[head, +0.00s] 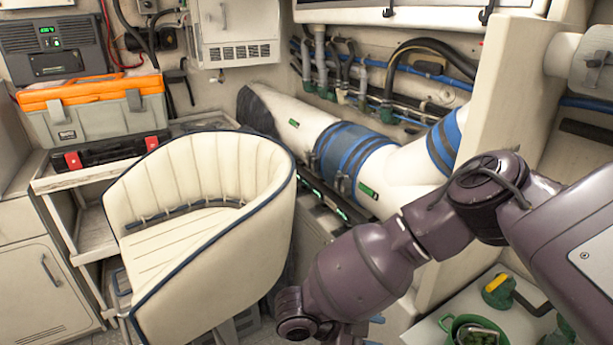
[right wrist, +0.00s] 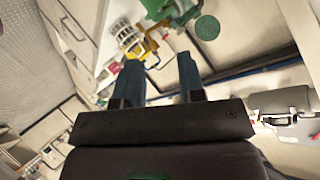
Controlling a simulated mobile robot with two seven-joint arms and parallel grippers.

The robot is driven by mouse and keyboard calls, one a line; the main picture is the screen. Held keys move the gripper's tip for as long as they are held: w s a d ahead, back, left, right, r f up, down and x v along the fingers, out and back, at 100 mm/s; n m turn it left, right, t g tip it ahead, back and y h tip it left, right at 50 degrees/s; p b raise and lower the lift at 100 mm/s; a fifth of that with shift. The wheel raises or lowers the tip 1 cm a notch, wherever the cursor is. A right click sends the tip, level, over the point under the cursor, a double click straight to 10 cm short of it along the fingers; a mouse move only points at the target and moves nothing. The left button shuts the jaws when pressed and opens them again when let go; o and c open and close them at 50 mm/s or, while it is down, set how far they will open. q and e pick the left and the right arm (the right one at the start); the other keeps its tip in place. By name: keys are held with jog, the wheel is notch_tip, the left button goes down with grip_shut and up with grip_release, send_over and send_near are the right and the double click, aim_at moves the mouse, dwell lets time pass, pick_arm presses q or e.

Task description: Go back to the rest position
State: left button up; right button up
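My right arm (head: 365,265), purple-grey, comes in from the right of the head view and bends down toward the bottom edge. Its gripper cannot be made out there. In the right wrist view my right gripper (right wrist: 160,62) has its two dark blue fingers apart, with nothing held between them. Beyond the fingertips are a yellow item with a pale cage (right wrist: 131,40) and a green item (right wrist: 180,10). My left arm and gripper are not in view.
A cream seat (head: 200,210) stands left of my arm. A green basket (head: 473,330) and a yellow-and-green item (head: 499,291) are on a white surface at the lower right. An orange-and-grey toolbox (head: 95,110) sits at the left. Pipes and hoses line the back wall.

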jog(key=s+a+f+m+g+y, duration=0.1)
jog(key=s+a+f+m+y, duration=0.2)
jog(key=s+a+f+y, duration=0.3)
jog(key=s+a+f+m+g+y, duration=0.1)
jog(key=s+a+f+m+y, duration=0.25)
jog(key=s+a, duration=0.4)
jog(key=s+a+m+y, duration=0.2)
jog(key=a+m+y, duration=0.65)
jog(key=a, duration=0.25)
jog(key=w+d+f+m+t+y, duration=0.1)
jog(key=w+d+m+t, duration=0.3)
jog(key=d+m, duration=0.5)
jog(key=w+d+m+t+y, duration=0.1)
jog(key=w+d+m+t, duration=0.4)
jog(key=m, duration=0.7)
jog(key=s+d+f+m+t+h, duration=0.1)
jog(key=s+d+m+h, duration=0.1)
jog(key=d, duration=0.6)
jog(key=s+d+f+m+t+h, duration=0.1)
jog(key=s+d+f+m+h, duration=0.1)
jog(key=d, duration=0.7)
jog(key=s+d+f+m+t+h, duration=0.1)
jog(key=s+d+f+m+h, duration=0.1)
jog(key=s+d+m+h, duration=0.2)
jog(key=s+d+m, duration=0.2)
jog(key=d+m, duration=0.1)
jog(key=d, duration=0.1)
jog(key=shift+d, duration=0.4)
